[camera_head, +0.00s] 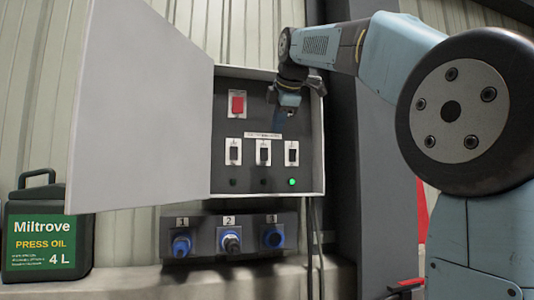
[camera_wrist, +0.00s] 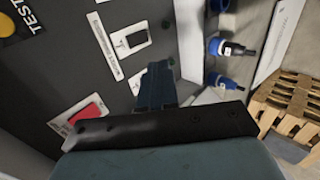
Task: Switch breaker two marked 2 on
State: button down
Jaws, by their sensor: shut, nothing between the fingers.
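In the head view, three black breakers on white plates sit in a row on the dark panel of an open cabinet. The middle breaker (camera_head: 264,153) lies between the left breaker (camera_head: 233,152) and right breaker (camera_head: 292,153); their toggle positions are too small to tell. The lamp under the right one glows green; the other two are dark. My gripper (camera_head: 279,120) is shut and empty, in front of the panel above the row. In the wrist view my gripper (camera_wrist: 157,85) partly hides a plate; another breaker (camera_wrist: 131,40) shows clear of it.
A red switch (camera_head: 237,104) is left of my gripper. The grey cabinet door (camera_head: 140,110) stands open on the left. An oil can (camera_head: 47,235) stands lower left. A pallet (camera_wrist: 290,105) shows in the wrist view.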

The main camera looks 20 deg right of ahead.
send_near(265, 160)
jog(key=w+f, duration=0.2)
jog(key=f, duration=0.1)
jog(key=w+f, duration=0.1)
jog(key=shift+f, duration=0.3)
jog(key=shift+w, duration=0.75)
jog(key=shift+w+f, duration=0.1)
jog(key=shift+w, duration=0.1)
